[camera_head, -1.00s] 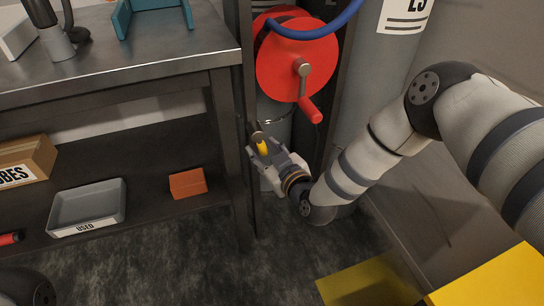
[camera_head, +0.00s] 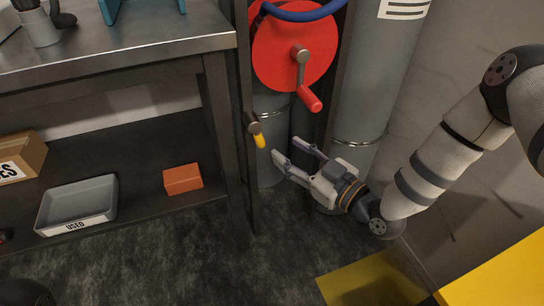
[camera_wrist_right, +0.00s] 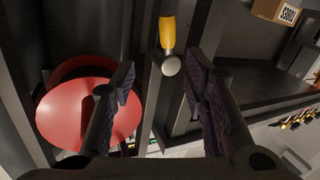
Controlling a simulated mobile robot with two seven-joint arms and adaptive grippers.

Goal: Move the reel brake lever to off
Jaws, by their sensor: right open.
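The reel brake lever, a short lever with a yellow grip (camera_head: 259,140) and a grey pivot knob, is on the dark post below the red reel (camera_head: 275,55). In the head view it hangs down, tilted slightly right. My right gripper (camera_head: 299,151) is open and empty, to the right of the lever and a little lower, apart from it. In the right wrist view the yellow grip (camera_wrist_right: 167,33) shows beyond the open fingers (camera_wrist_right: 163,105), not between them. My left gripper is not in view.
The reel's crank with a red handle (camera_head: 310,98) hangs above my right gripper. Grey cylinders (camera_head: 365,90) stand behind and to the right. A metal bench (camera_head: 120,50) is at left, its lower shelf holding a grey tray (camera_head: 112,195) and an orange block (camera_head: 183,179).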

